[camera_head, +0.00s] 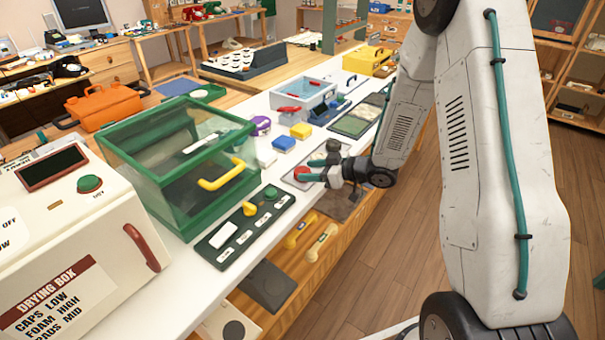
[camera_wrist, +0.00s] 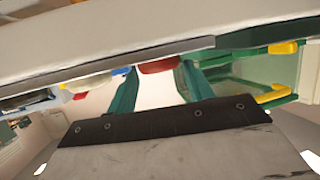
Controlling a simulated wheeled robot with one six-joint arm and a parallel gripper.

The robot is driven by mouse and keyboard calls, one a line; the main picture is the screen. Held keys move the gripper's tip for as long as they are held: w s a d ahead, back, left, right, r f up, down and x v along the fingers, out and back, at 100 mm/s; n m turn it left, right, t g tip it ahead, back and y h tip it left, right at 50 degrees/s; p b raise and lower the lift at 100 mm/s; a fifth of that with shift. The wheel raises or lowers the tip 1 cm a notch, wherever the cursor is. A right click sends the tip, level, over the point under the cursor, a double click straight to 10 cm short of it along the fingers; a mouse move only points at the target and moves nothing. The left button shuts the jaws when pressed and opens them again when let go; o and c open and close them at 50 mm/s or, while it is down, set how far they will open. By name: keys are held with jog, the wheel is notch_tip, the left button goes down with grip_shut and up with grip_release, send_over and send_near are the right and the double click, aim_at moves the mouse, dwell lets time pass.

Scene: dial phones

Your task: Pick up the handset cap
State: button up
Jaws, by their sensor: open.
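A small round red piece (camera_head: 302,172), which may be the handset cap, sits on a pale square on the white counter. A red piece also shows in the wrist view (camera_wrist: 160,65), by the counter edge and between my finger lines. My gripper (camera_head: 309,171) has green fingers, spread apart with the red piece at their tips. In the wrist view my gripper (camera_wrist: 158,75) is open, and I see nothing clamped. I cannot tell whether the fingers touch the red piece. Its lower part is hidden.
A green-framed glass box (camera_head: 150,150) with a yellow handle stands left of my gripper. A dark control panel (camera_head: 240,235) lies in front of it. Yellow handsets (camera_head: 300,232) lie on the lower wooden shelf. A drying box (camera_head: 75,240) fills the near left. Wooden floor is clear at right.

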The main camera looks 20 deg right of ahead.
aim_at(302, 170)
jog(key=x, duration=0.3)
jog(key=shift+w+a+f, duration=0.1)
jog(key=c, duration=0.6)
